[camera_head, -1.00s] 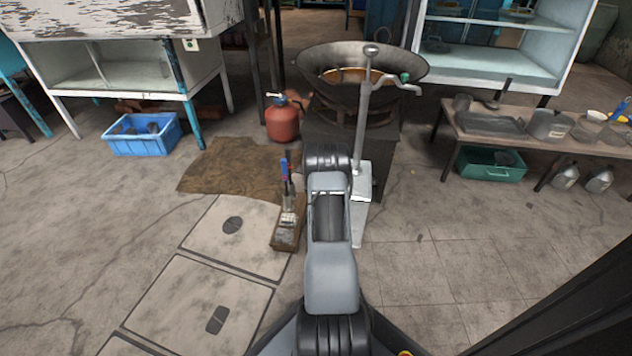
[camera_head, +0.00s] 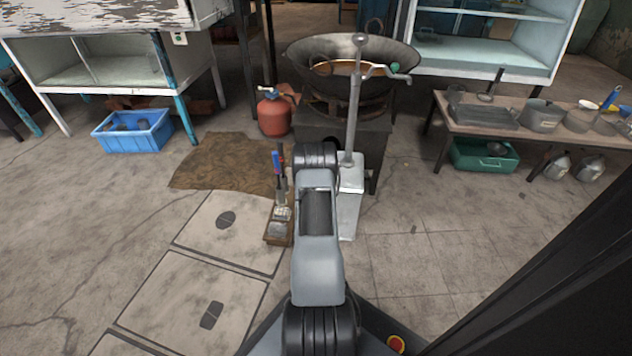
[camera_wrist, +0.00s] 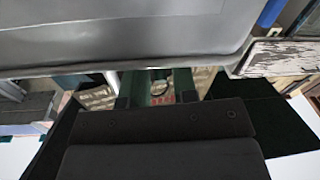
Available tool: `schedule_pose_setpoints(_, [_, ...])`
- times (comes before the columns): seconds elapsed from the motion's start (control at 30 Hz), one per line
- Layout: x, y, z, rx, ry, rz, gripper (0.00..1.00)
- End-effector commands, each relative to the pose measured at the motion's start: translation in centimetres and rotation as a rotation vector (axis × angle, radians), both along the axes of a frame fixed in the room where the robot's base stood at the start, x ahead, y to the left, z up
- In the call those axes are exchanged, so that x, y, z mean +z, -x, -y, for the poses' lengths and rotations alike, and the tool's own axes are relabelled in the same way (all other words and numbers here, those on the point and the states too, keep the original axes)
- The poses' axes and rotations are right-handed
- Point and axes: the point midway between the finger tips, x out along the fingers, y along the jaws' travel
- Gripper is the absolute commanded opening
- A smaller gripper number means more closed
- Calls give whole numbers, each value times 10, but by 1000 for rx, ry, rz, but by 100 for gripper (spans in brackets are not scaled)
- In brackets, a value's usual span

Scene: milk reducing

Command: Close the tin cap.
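I cannot make out a tin cap in either view. Two small silver metal containers stand on the floor under the right-hand table, a left one (camera_head: 558,166) and a right one (camera_head: 590,168); their tops are too small to read. My arm reaches forward up the middle of the head view, and its end is hidden there. The wrist view shows a black block with screws (camera_wrist: 160,150) and a grey surface above it, probably parts of my arm. No fingertips are clear in it, and nothing held can be made out.
A wide wok (camera_head: 320,53) sits on a dark stove ahead, with a metal stand (camera_head: 349,195) before it. A red gas bottle (camera_head: 274,115), a blue basket (camera_head: 133,136) and a small tool box (camera_head: 278,240) are nearby. A low table (camera_head: 458,127) stands right; floor before it is clear.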

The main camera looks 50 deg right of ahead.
Motion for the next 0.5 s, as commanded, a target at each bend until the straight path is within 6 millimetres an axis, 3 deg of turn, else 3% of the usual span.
schedule_pose_setpoints(0.1, [1, -1, 0, 0, 2, 1, 38])
schedule_pose_setpoints(0.37, [1, 0, -1, 1, 2, 1, 38])
schedule_pose_setpoints(0.5, [2, 6, -11, 2, 0, 0, 38])
